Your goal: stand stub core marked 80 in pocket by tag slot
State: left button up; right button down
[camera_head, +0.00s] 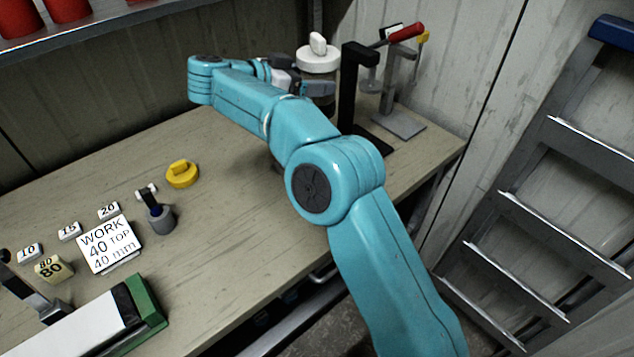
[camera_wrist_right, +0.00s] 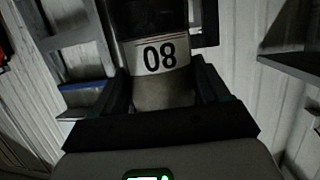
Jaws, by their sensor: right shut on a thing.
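A stub core with a label reading 80 (camera_wrist_right: 160,55), upside down in the right wrist view, sits between the jaws of my right gripper (camera_wrist_right: 163,98), which are shut on it. In the head view my right gripper (camera_head: 303,88) is at the back of the bench, partly behind its own arm, against a jar-like cylinder with a white knobbed cap (camera_head: 318,58). This looks like the same core, upright. I cannot tell whether its base touches the bench. I cannot make out the pocket. My left gripper is not in view.
A black stand (camera_head: 357,110) and a red-handled metal clamp stand (camera_head: 400,95) stand close right of the core. The bench middle (camera_head: 225,235) is clear.

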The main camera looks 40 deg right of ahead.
jog(key=shift+s+a+f+m+g+b, duration=0.2)
jog(key=shift+s+a+f+m+g, duration=0.15)
jog(key=shift+f, duration=0.3)
jog(key=shift+s+a+f+m+g+b, duration=0.25)
jog(key=shift+s+f+m+g, duration=0.1)
jog(key=shift+f, duration=0.25)
notch_tip(320, 180, down, 18)
jog(key=shift+r+b, duration=0.1)
jog(key=shift+b, duration=0.55)
jog(key=shift+f, duration=0.2)
jog(key=shift+c, duration=1.3)
grip_release()
jog(key=shift+f, duration=0.1)
